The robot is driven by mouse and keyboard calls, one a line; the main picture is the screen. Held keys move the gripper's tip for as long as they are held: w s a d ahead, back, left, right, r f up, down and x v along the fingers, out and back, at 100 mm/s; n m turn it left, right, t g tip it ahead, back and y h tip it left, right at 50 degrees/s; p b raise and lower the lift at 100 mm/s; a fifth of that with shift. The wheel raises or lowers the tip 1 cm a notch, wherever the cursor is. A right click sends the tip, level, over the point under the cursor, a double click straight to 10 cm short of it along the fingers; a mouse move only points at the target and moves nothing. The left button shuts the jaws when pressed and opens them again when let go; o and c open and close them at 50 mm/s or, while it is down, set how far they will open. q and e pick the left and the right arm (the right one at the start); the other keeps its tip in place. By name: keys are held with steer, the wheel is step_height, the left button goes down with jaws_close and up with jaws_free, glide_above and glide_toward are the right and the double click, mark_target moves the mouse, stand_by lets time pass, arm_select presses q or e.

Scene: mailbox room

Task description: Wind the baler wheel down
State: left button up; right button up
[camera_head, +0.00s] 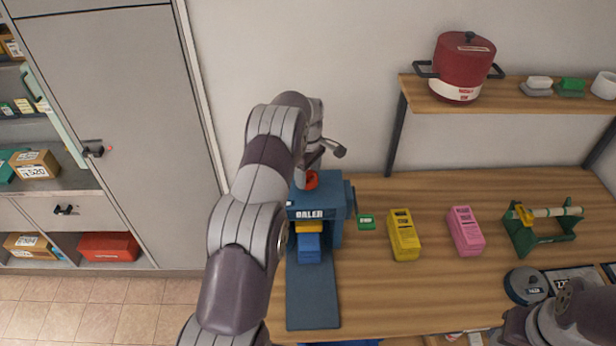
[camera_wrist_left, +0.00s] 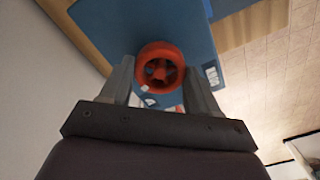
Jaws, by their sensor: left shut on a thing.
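The blue baler (camera_head: 335,205) stands on the wooden table, with a dark blue base strip reaching toward the front edge. Its red-orange wheel (camera_head: 312,180) is on top, partly covered by my left arm and hand. In the left wrist view the wheel (camera_wrist_left: 160,68) sits between the two fingers of my left gripper (camera_wrist_left: 162,82), which is shut on it from above. The gripper also shows in the head view (camera_head: 312,168). A blue block (camera_head: 308,248) and a yellow piece (camera_head: 309,227) are in the baler's front opening. My right gripper is not in view.
Right of the baler are a small green item (camera_head: 366,222), a yellow box (camera_head: 404,235), a pink box (camera_head: 466,231) and a green stand (camera_head: 525,235). A red pot (camera_head: 464,65) stands on the shelf above. A grey cabinet (camera_head: 110,100) is at left.

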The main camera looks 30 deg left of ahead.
arm_select(q)
steer(key=m, duration=0.6)
steer(key=shift+s+d+f, duration=0.1)
steer(key=shift+s+f, duration=0.05)
steer(key=m, duration=0.6)
steer(key=shift+p, duration=0.35)
steer(key=m, duration=0.6)
steer(key=shift+f, duration=0.1)
steer(key=m, duration=0.5)
steer(key=shift+m, duration=0.3)
steer(key=m, duration=0.5)
steer(key=shift+m, duration=0.3)
steer(key=m, duration=0.6)
steer(key=shift+s+d+f, duration=0.1)
steer(key=m, duration=0.5)
steer(key=shift+m, duration=0.4)
steer(key=m, duration=0.5)
steer(key=shift+m, duration=0.4)
